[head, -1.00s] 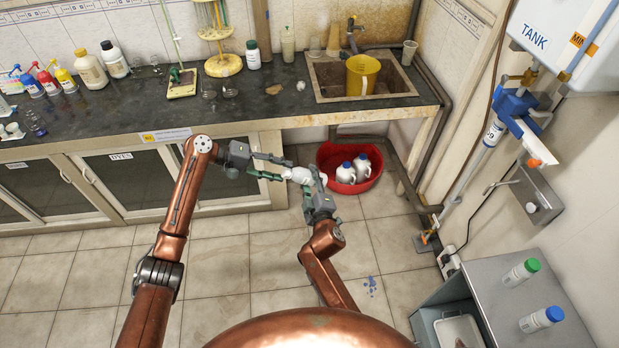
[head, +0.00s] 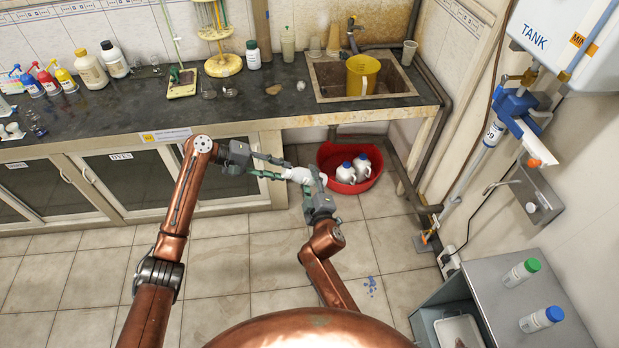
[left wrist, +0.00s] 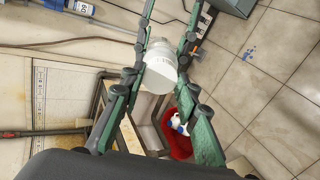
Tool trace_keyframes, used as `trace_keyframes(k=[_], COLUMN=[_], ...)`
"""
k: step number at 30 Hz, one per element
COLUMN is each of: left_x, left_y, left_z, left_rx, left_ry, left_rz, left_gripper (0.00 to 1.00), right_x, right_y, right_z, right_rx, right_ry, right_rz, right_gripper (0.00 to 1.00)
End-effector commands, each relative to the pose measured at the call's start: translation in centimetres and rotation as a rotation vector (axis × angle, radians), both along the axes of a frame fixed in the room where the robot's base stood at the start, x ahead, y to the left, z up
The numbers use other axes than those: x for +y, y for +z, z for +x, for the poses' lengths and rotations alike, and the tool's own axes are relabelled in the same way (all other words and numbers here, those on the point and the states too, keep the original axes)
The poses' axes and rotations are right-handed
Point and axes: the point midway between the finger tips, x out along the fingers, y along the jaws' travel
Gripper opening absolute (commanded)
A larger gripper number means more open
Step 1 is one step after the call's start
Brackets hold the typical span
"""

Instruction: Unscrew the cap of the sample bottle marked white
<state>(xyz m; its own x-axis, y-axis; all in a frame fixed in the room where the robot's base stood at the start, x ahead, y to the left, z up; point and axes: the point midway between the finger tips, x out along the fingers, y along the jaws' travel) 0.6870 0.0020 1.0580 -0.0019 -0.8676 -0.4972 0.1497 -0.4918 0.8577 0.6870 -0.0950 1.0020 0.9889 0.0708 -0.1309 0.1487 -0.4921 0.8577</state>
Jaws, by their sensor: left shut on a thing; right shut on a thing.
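The white sample bottle (head: 301,175) is held in the air between my two grippers, in front of the cabinets. It lies on its side in the head view. My left gripper (head: 283,170) reaches in from the left and is shut on the bottle's body. My right gripper (head: 318,183) comes up from below and is shut at the cap end. In the left wrist view, the bottle (left wrist: 158,74) sits between the green fingers of the left gripper (left wrist: 161,84). The cap is mostly hidden by fingers.
A red basin (head: 366,184) with two white jugs stands on the floor behind the grippers. The counter (head: 120,108) edge and sink (head: 318,88) lie beyond. A grey stand (head: 510,296) with green- and blue-capped bottles is at the right.

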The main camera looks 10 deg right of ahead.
Motion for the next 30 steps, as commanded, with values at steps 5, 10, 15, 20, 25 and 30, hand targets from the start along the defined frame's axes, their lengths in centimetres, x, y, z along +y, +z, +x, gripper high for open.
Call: trace_keyframes(k=[5, 10, 15, 20, 25, 30], left_x=[0.0, 0.0, 0.0, 0.2, 0.6, 1.1], left_y=[0.0, 0.0, 0.0, 0.1, 0.4, 0.6], left_z=[0.0, -0.1, 0.0, 0.0, 0.0, 0.0], left_rx=[0.225, 0.441, 0.542, 0.540, 0.538, 0.538], left_ry=[0.128, 0.250, 0.309, 0.309, 0.310, 0.309], left_rz=[0.000, 0.001, 0.002, 0.001, 0.001, 0.002], left_gripper=[0.02, 0.02, 0.02, 0.02, 0.02, 0.02], right_x=[0.0, 0.0, 0.0, 0.0, 0.0, 0.0], right_y=[0.1, 0.1, 0.1, 0.0, 0.0, 0.0], right_z=[0.0, 0.0, 0.0, 0.0, 0.0, 0.0], right_rx=[-0.001, -0.001, -0.001, -0.001, -0.001, -0.001], right_ry=[0.000, 0.000, 0.000, 0.000, 0.000, 0.000], right_rz=[0.000, 0.000, 0.000, 0.000, 0.000, 0.000], right_gripper=[0.02, 0.02, 0.02, 0.02, 0.02, 0.02])
